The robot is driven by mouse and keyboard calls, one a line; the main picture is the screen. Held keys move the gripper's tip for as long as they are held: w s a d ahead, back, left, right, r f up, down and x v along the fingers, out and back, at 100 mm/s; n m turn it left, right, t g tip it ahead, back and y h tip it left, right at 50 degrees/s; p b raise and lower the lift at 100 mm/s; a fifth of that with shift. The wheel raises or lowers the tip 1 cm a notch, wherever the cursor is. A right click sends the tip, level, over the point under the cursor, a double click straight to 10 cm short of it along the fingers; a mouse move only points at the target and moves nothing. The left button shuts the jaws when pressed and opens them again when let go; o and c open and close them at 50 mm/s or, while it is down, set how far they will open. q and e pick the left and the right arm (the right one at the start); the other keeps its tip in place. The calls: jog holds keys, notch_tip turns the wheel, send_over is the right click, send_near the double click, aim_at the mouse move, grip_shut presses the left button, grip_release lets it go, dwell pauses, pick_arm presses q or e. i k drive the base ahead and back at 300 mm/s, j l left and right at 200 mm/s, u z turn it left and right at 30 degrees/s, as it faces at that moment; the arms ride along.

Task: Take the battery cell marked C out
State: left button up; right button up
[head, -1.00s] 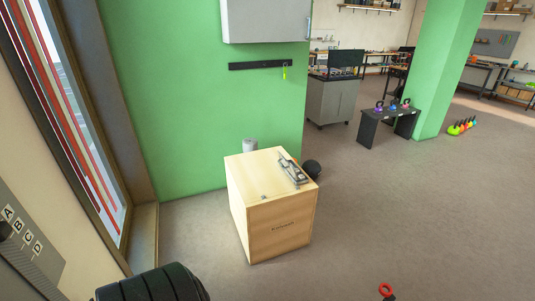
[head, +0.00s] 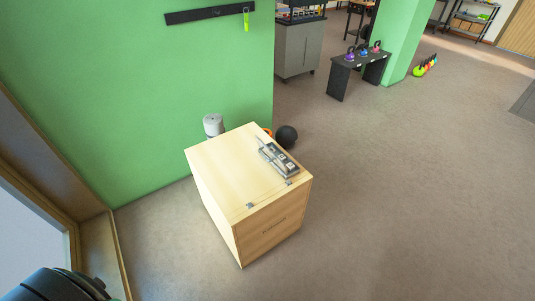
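A small grey device like a battery holder (head: 278,158) lies on the right part of the wooden cabinet's top. It seems to hold cells with pale labels, but they are too small to read, so I cannot tell which is marked C. Neither of my grippers is in view.
The wooden cabinet (head: 222,175) stands near the green wall (head: 130,90). Behind it are a grey cylinder (head: 213,125) and a black ball (head: 286,136). A black bench with kettlebells (head: 345,75) stands farther back. The floor (head: 420,190) to the right is clear.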

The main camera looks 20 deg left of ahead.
aim_at(289, 166)
jog(key=i+l+u, duration=0.2)
jog(key=i, duration=0.2)
jog(key=i+l+u, duration=0.2)
jog(key=i, duration=0.2)
jog(key=i+l+u, duration=0.2)
jog(key=i, duration=0.2)
jog(key=i+l+u, duration=0.1)
jog(key=l, duration=0.3)
